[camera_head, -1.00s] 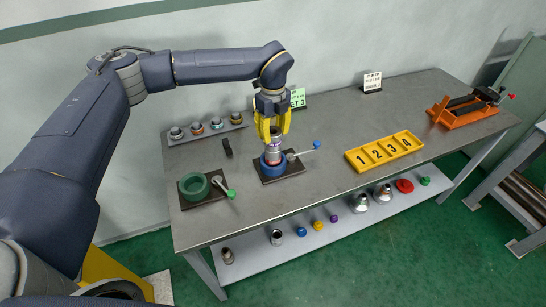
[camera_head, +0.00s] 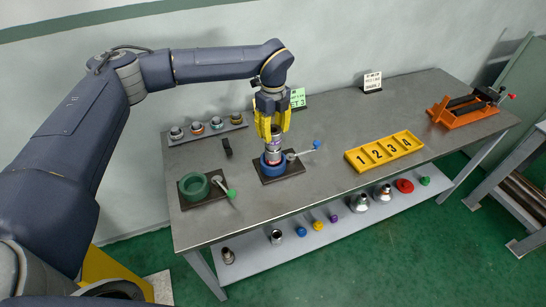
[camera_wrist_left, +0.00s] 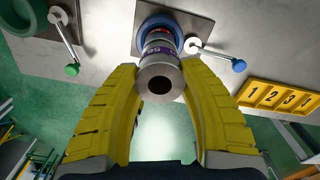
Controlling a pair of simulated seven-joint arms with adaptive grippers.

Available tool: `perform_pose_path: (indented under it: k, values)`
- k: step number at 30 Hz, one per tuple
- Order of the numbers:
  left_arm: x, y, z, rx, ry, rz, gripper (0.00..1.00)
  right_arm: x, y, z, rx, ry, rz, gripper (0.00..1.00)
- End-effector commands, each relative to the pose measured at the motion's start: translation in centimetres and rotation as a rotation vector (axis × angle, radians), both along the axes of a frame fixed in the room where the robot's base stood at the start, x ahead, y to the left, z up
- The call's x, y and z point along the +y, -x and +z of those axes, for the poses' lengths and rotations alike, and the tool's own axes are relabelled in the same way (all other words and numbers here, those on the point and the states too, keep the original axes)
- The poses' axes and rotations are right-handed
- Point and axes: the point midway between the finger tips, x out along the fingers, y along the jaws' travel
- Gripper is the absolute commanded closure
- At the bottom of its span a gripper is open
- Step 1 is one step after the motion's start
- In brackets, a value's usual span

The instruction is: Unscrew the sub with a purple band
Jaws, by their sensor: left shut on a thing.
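The sub with a purple band (camera_wrist_left: 158,56) stands upright in the blue vise (camera_head: 270,171), on a dark plate on the bench. Its open top end faces the camera in the left wrist view, and the purple band shows just below it. In the head view the sub (camera_head: 273,156) shows beneath the yellow fingers. My left gripper (camera_head: 273,132) points down over it, shut on its upper part, with one finger on each side. The vise lever ends in a blue knob (camera_head: 316,145). My right gripper is not in view.
A green vise (camera_head: 194,186) with a green-knobbed lever stands at the left. Several small subs (camera_head: 215,123) sit on a rack behind. A yellow numbered tray (camera_head: 384,152) and an orange stand (camera_head: 465,112) are to the right. The bench (camera_head: 330,125) is clear between vise and tray.

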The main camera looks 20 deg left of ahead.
Motion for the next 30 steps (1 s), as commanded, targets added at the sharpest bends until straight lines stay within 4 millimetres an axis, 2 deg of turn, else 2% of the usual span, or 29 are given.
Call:
perform_pose_path:
  k: [17,30]
  values:
    - [0.0,0.0,0.8,-0.002,0.001,0.000,0.99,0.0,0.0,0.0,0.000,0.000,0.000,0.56]
    - [0.0,0.0,2.5,-0.002,0.000,0.000,0.99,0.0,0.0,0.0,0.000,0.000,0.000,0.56]
